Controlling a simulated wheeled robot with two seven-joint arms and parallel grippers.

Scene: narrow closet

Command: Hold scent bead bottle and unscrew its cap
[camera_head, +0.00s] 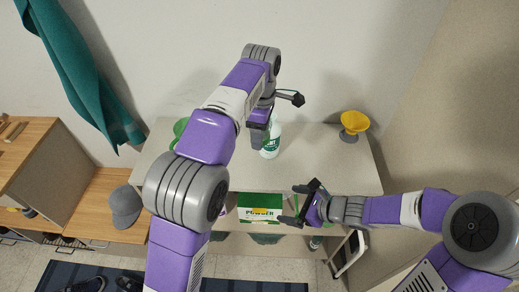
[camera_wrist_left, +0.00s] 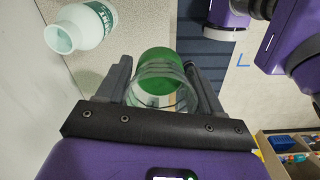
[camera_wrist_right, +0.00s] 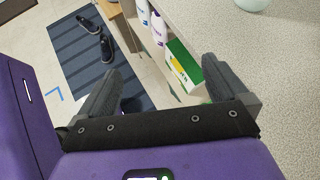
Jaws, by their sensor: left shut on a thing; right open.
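My left gripper (camera_wrist_left: 155,68) is shut on a clear and green round thing (camera_wrist_left: 159,86), with a finger on each side. I cannot tell if that is the whole scent bead bottle or its cap. In the head view my left arm hides much of this area. A white bottle (camera_head: 270,146) with a green label is beside my left arm; in the left wrist view it (camera_wrist_left: 84,28) is apart from my left fingers. My right gripper (camera_head: 292,204) is open and empty at the front of the table; its spread fingers (camera_wrist_right: 160,68) show in the right wrist view.
A white table (camera_head: 325,165) stands against the wall. A yellow cup-like thing (camera_head: 355,121) stands at its back right. A green and white powder box (camera_head: 260,208) sits on the shelf below. A grey cap (camera_head: 125,207) lies on the wooden bench (camera_head: 100,200) at left.

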